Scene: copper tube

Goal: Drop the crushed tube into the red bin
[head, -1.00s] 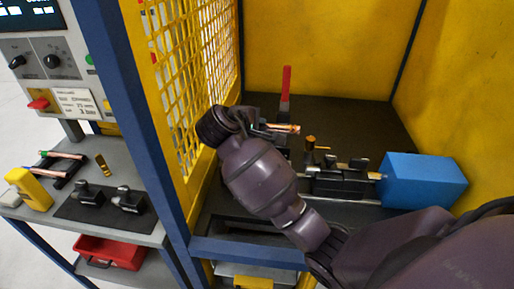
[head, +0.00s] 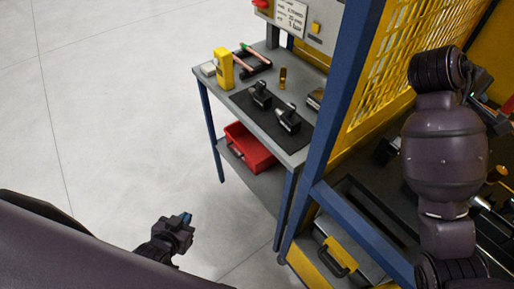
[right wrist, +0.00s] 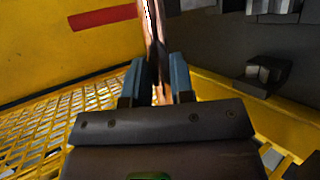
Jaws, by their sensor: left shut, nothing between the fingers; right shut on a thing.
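The red bin (head: 250,150) sits on the lower shelf of the grey bench, its open top facing up. My right gripper (right wrist: 160,62) is shut on the copper tube (right wrist: 155,35), which runs up between its blue fingers in the right wrist view. Whether the tube's held end is crushed cannot be made out. In the head view the right gripper (head: 480,82) is at the right edge, inside the yellow enclosure, partly hidden by my arm. My left gripper (head: 184,220) is shut and empty, low over the floor, left of and in front of the bin.
The bench top (head: 235,98) holds a rack (head: 250,66) with tubes, a yellow device (head: 223,68) and black tools on a dark mat (head: 268,122). A blue post (head: 338,120) and yellow mesh (head: 400,65) stand between the right arm and bench. Floor at left is clear.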

